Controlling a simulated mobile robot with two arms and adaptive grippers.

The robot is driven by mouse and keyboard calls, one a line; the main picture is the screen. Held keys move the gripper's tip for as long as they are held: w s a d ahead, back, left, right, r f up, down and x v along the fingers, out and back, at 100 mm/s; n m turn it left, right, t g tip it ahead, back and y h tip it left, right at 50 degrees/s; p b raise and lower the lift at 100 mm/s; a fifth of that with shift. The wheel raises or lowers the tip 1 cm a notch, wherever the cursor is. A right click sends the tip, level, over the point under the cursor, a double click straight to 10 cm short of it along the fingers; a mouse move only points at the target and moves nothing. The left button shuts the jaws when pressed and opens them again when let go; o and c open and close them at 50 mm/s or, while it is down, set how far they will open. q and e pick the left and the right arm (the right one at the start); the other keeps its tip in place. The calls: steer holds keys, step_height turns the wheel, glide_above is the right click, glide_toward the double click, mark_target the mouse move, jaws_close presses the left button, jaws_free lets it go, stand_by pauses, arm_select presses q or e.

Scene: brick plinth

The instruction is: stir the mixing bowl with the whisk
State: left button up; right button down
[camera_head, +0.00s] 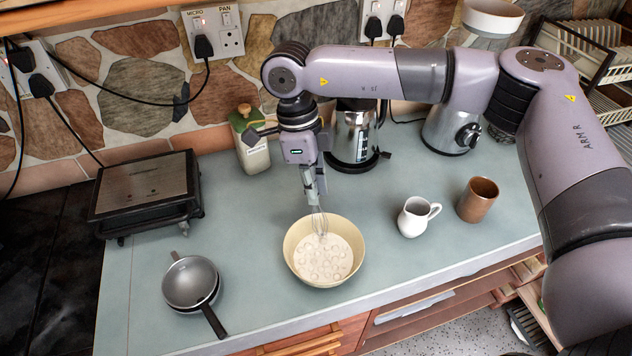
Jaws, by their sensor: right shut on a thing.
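The cream mixing bowl (290,262) stands on the pale blue-green worktop near its front edge, with a pale, bubbly mixture in it. The wire whisk (319,222) hangs upright over the far part of the bowl. Its lower wires reach inside the rim, close to the mixture; whether they touch it I cannot tell. My right gripper (314,188) is above the bowl, pointing down, shut on the whisk's handle, which it mostly hides. My left gripper is not in view.
A white jug (415,217) and a brown mug (478,200) stand right of the bowl. Small pans (191,284) lie to its left, below a contact grill (148,190). A bottle (251,142), a kettle (353,135) and a kitchen scale or mixer (452,130) stand behind.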

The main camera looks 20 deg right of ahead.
mark_target(318, 222)
steer(key=shift+w+a+f, duration=0.15)
steer(key=shift+w+f, duration=0.05)
steer(key=shift+f, duration=0.6)
arm_select(q)
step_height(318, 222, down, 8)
steer(key=b, duration=0.7)
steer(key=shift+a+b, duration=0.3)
arm_select(e)
steer(key=shift+s+d+f, duration=0.15)
steer(key=shift+s+f, duration=0.05)
steer(key=shift+f, duration=1.25)
steer(key=shift+s+d+f, duration=0.1)
steer(key=shift+s+f, duration=0.05)
steer(key=shift+f, duration=1.3)
steer(key=shift+s+d+f, duration=0.15)
steer(key=shift+s+f, duration=0.05)
steer(key=shift+f, duration=1.25)
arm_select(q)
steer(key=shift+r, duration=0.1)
arm_select(e)
steer(key=shift+d, duration=0.15)
